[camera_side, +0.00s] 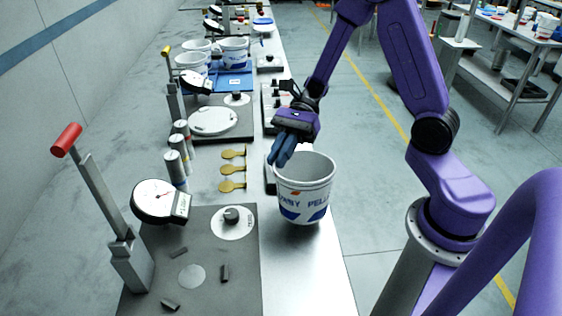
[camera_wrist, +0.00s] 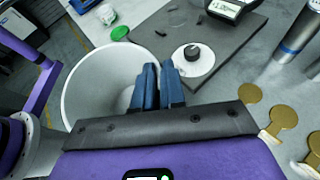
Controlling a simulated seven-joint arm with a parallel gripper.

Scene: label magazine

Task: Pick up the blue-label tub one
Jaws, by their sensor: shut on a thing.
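A white tub with a blue label (camera_side: 306,190) is upright at the right side of the metal bench. Its lettering is partly readable, with a small orange mark. My gripper (camera_side: 280,152) is at the tub's left rim, fingers pointing down, shut on the rim wall. In the wrist view, the blue fingers (camera_wrist: 158,84) straddle the right edge of the open tub (camera_wrist: 90,85), whose visible inside looks empty. Whether the tub's base touches the bench is hard to tell. More white tubs with blue markings (camera_side: 233,50) stand at the back on a blue tray (camera_side: 232,80).
A grey plate (camera_side: 240,275) with a round dial gauge (camera_side: 160,202) and a red-handled lever (camera_side: 66,140) is at the front left. Several brass tags (camera_side: 232,170) and grey cylinders (camera_side: 176,168) are left of the tub.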

